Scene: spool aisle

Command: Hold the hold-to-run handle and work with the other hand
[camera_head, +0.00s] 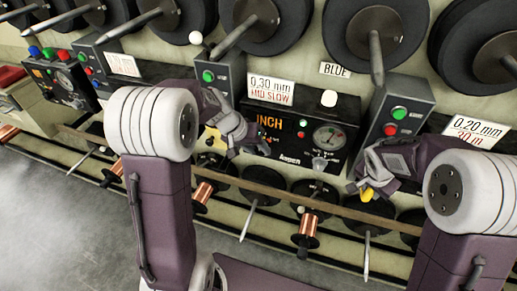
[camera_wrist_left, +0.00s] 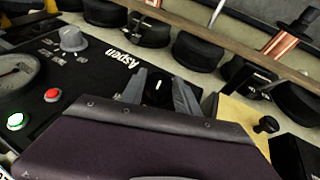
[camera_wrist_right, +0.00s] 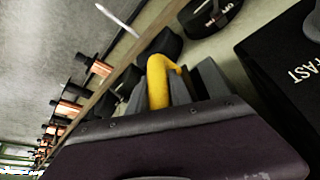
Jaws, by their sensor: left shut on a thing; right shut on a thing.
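The yellow handle (camera_wrist_right: 158,85) is a thick curved bar in the right wrist view. My right gripper (camera_wrist_right: 178,85) is shut on it; in the head view it is low on the right, by a small yellow patch (camera_head: 367,193). In the head view the left gripper (camera_head: 238,138) covers the panel's left side, and the knob is hidden. The panel shows a lit INCH display (camera_head: 270,123) and a round dial (camera_head: 329,138).
Large black spools (camera_head: 375,35) line the top, with rods sticking out. A post with green and red buttons (camera_head: 398,115) stands right of the panel. A long rail (camera_head: 300,200) and copper spools (camera_head: 308,230) run below. Grey floor (camera_head: 50,210) is open at lower left.

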